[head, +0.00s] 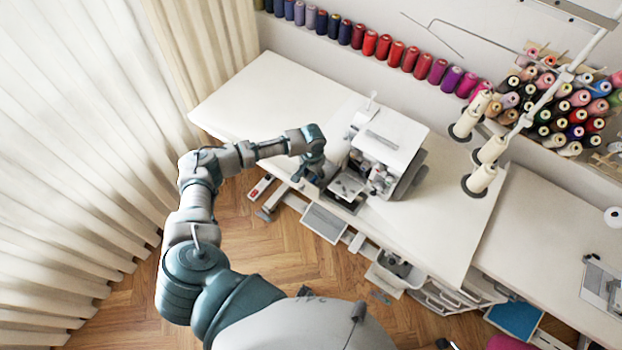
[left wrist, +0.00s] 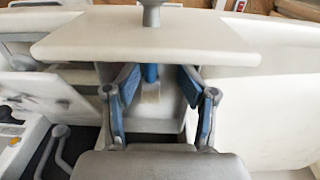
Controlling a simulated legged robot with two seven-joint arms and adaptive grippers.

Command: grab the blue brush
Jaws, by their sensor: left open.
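My left gripper (head: 311,172) is over the table's front edge, just left of the white sewing machine (head: 392,140). In the left wrist view the left gripper (left wrist: 158,74) is open, with its two blue-padded fingers apart. A small upright blue piece with a pale, bristle-like end, which looks like the blue brush (left wrist: 151,74), shows between the fingers. No clear contact with either finger shows. Its upper part is hidden behind a pale plate. In the head view I cannot make out the brush near the gripper. My right gripper is not in view.
The pale plate (left wrist: 150,40) with a grey knob spans above the fingers in the left wrist view. The white table (head: 262,98) is clear to the left of the machine. Thread cones (head: 484,178) stand to its right. Curtains (head: 70,150) hang at the left.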

